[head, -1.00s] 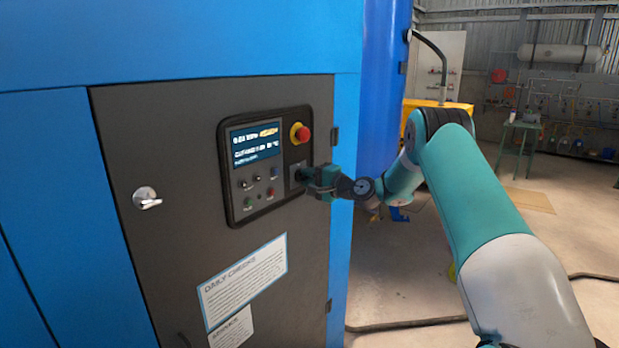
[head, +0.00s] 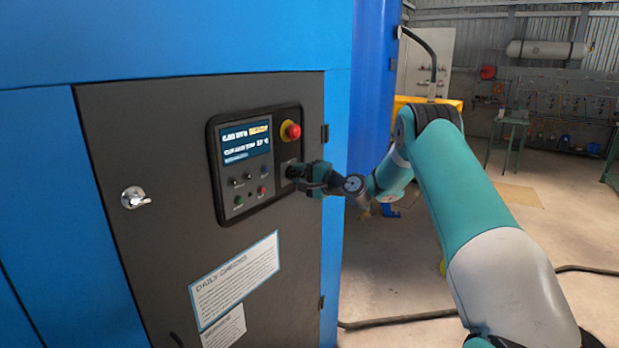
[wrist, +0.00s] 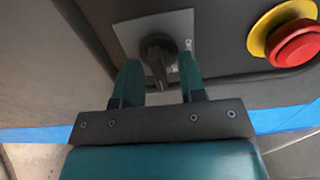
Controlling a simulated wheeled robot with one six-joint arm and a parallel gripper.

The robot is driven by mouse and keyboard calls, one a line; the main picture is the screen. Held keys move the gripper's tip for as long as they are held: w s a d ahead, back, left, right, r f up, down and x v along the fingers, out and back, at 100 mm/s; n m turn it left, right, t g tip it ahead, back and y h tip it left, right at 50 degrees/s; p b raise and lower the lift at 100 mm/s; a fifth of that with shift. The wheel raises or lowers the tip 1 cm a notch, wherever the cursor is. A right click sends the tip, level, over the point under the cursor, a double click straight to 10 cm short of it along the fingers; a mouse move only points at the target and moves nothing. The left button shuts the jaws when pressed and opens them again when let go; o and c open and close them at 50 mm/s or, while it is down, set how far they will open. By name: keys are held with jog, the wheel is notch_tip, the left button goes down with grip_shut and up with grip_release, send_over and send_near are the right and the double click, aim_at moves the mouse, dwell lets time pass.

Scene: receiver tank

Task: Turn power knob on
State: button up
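The power knob (wrist: 158,55) is a black rotary knob on a light grey square plate, seen in the wrist view. Its handle bar points down toward my gripper, tilted slightly. My gripper (wrist: 160,82) is open, with one teal finger on each side of the knob's handle and a gap showing on both sides. In the head view my gripper (head: 292,174) is at the lower right of the black control panel (head: 214,178) and mostly hides the knob there.
A red emergency stop button (head: 291,131) on a yellow ring sits just above my gripper; it also shows in the wrist view (wrist: 294,43). The panel has a lit screen (head: 246,143) and several small buttons. A silver door latch (head: 134,198) is at the left.

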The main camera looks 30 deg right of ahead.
jog(key=b+v, duration=0.5)
jog(key=v, duration=1.2)
jog(key=shift+s, duration=0.15)
jog(key=shift+d, duration=0.1)
jog(key=s+a+r+n+g+y, duration=0.1)
jog(key=s+a+n+g, duration=0.25)
jog(key=a, duration=0.65)
jog(key=s+a+n+g+y, duration=0.15)
jog(key=a+n+g, duration=0.3)
jog(key=a, duration=0.55)
jog(key=s+a+r+n+g+y, duration=0.1)
jog(key=s+a+n+g, duration=0.3)
jog(key=a, duration=0.6)
jog(key=s+a+f+n+g+h, duration=0.1)
jog(key=s+n, duration=0.3)
jog(key=s, duration=0.6)
jog(key=s+a+f+n+g+h, duration=0.1)
jog(key=s+a+n+g+h, duration=0.3)
jog(key=s, duration=0.7)
jog(key=shift+a+f+n, duration=0.2)
jog(key=shift+f+n, duration=0.05)
jog(key=shift+n, duration=0.45)
